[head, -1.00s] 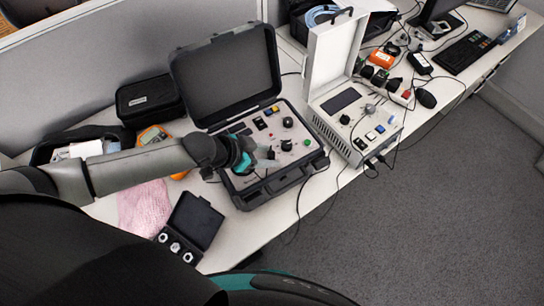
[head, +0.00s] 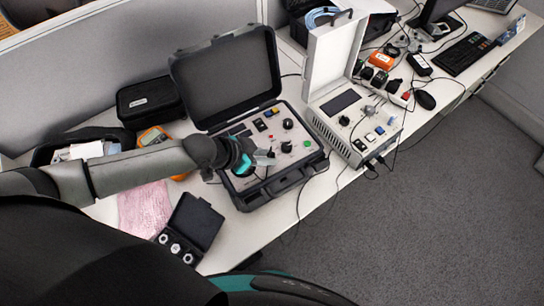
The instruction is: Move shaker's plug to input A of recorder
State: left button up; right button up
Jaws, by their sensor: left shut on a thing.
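An open black case (head: 293,188) holds a light instrument panel (head: 298,148) with knobs and coloured buttons. A white instrument (head: 378,142) with a raised lid stands to its right, with dark plugs and cables (head: 371,168) at its front lower edge. My left gripper (head: 265,158) is over the left-middle part of the black case's panel. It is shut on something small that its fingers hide. I cannot tell which instrument is the recorder, nor read the labels of any input. My right gripper is not in view.
A small open black box (head: 205,220) with light round parts, a pink cloth (head: 145,208) and an orange meter (head: 152,136) are at the left. A power strip (head: 395,92) with adapters, a mouse (head: 425,100) and a keyboard (head: 465,52) are at the right. The raised lids stand tall.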

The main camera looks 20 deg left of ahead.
pick_arm(q)
grip_shut()
jog(key=shift+r+p, duration=0.75)
jog(key=shift+p, duration=0.4)
dwell(0.9)
jog(key=shift+r, duration=0.1)
jog(key=shift+r+p, duration=1.7)
jog(key=shift+p, duration=0.15)
